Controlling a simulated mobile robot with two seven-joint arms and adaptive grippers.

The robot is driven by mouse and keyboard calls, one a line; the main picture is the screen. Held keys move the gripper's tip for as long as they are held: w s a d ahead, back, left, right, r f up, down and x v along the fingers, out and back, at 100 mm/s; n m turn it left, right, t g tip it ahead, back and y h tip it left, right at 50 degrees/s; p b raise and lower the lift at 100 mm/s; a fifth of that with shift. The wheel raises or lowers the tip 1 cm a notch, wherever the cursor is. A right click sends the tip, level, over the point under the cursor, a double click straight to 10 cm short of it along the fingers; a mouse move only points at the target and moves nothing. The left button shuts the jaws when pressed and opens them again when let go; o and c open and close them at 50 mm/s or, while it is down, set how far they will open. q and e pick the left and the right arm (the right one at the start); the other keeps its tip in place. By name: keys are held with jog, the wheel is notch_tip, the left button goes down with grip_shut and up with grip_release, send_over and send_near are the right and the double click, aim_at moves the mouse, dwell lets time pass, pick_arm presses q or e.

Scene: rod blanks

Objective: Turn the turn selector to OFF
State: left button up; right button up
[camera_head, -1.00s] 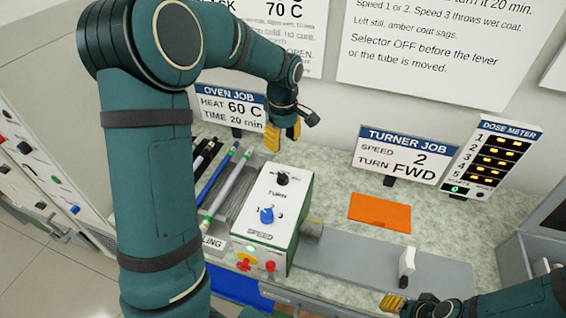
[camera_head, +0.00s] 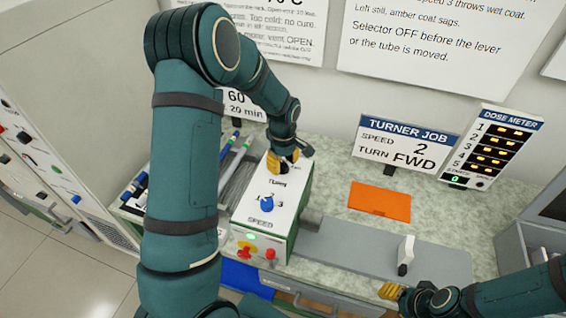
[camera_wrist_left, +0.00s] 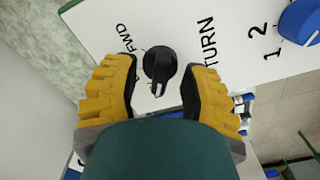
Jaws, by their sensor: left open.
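The turn selector is a small black knob (camera_wrist_left: 160,64) on the white top of the turner's control box (camera_head: 250,205), beside the printed word TURN. In the left wrist view its white pointer mark faces down the picture, away from the FWD label at upper left; the other labels there are hidden. My left gripper (camera_head: 279,161) is open over the box, its yellow fingers (camera_wrist_left: 160,88) on either side of the knob with gaps visible. In the head view the gripper largely hides the knob. My right gripper (camera_head: 391,291) is at the lower right, away from the box.
An orange sheet (camera_head: 380,199) lies on the counter. The TURNER JOB sign (camera_head: 405,145) reads speed 2, turn FWD. Rods lie left of the box.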

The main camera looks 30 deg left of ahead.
pick_arm(q)
jog(key=shift+f, duration=0.15)
grip_shut()
dwell(0.4)
jog(key=m+b, duration=0.1)
jog(key=m, duration=0.4)
jog(key=shift+f+m+b, duration=0.1)
jog(key=shift+m+b, duration=0.3)
jog(key=m+b, duration=0.1)
jog(key=m, duration=0.4)
jog(key=shift+s+m, duration=0.1)
jog(key=shift+m, duration=0.3)
grip_release()
